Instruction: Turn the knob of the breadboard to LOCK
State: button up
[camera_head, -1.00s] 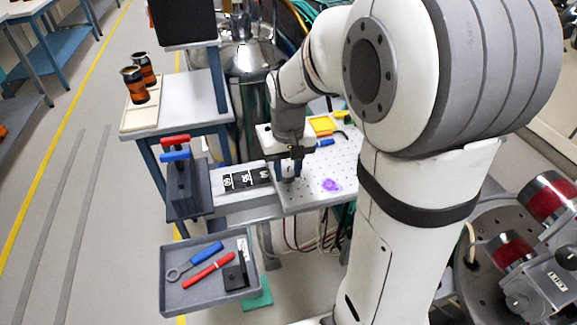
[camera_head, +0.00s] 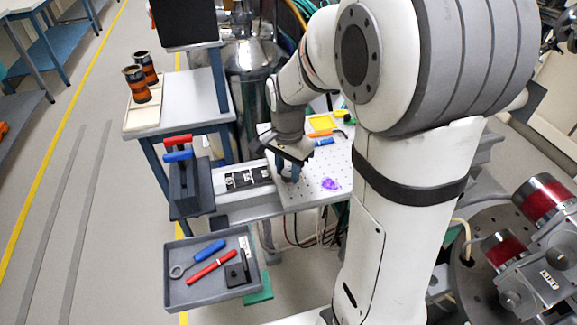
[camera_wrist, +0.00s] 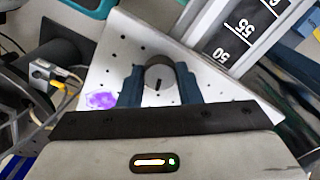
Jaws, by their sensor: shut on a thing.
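The breadboard (camera_head: 318,190) is a light plate with a grid of holes; it also shows in the wrist view (camera_wrist: 115,60). The knob (camera_wrist: 159,76) is a round grey knob with a dark pointer line on its face. My gripper (camera_wrist: 160,84) is shut on the knob, one blue-grey finger on each side of it. In the head view my gripper (camera_head: 291,172) points down at the left part of the breadboard, and the knob is hidden there. I cannot read any LOCK marking in either view.
A numbered dark scale (camera_head: 247,179) lies left of the breadboard. A purple patch (camera_head: 330,183) is on the board. A yellow tray (camera_head: 321,123) and blue item (camera_head: 324,142) lie behind. A grey tool tray (camera_head: 212,275) is in front; a dark rack (camera_head: 191,190) stands left.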

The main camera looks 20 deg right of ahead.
aim_at(288, 172)
jog(key=shift+m, duration=1.7)
jog(key=o, duration=1)
jog(key=shift+r+p, duration=0.15)
jog(key=shift+p, duration=0.15)
notch_tip(288, 172, up, 8)
jog(key=shift+f+p, duration=0.2)
jog(key=shift+p, duration=0.25)
